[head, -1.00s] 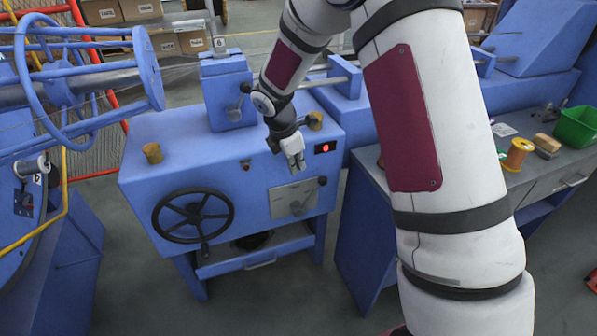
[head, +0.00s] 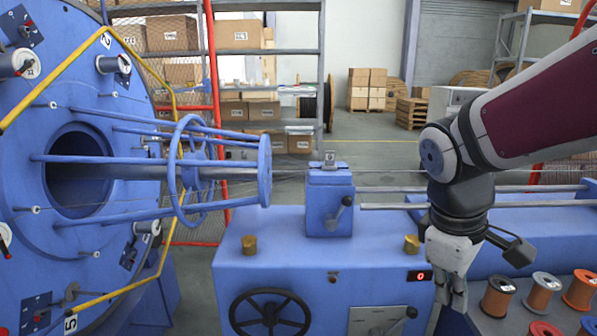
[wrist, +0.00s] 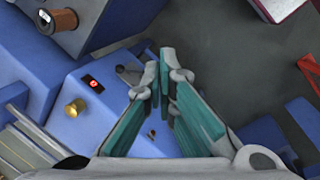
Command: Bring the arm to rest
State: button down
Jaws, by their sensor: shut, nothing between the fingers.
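My gripper (head: 451,297) hangs down at the right of the head view, just right of the red-digit display on the blue machine cabinet (head: 290,265). Its fingers are shut and hold nothing. In the wrist view my gripper (wrist: 160,66) shows its two teal-padded fingers with the tips together. The display (wrist: 92,85) and a brass knob (wrist: 75,108) lie to their left in that view. My arm reaches in from the right of the head view, with its forearm up and the wrist bent downward.
A black handwheel (head: 269,312) is on the cabinet front. A clamp block with a lever (head: 330,205) stands on top. Wire spools (head: 541,290) stand on the bench at lower right. The strander's large blue disc (head: 75,130) fills the left. Open floor (head: 370,155) lies behind.

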jog(key=s+a+r+m+y, duration=0.15)
jog(key=s+m, duration=0.25)
jog(key=s, duration=0.6)
jog(key=s+a+m+y, duration=0.15)
jog(key=s+m, duration=0.25)
jog(key=s, duration=0.6)
notch_tip(320, 180, up, 16)
jog(key=t+p, duration=0.3)
jog(key=p, duration=1.1)
jog(key=shift+w+a+f, duration=0.2)
jog(key=shift+w+a, duration=0.15)
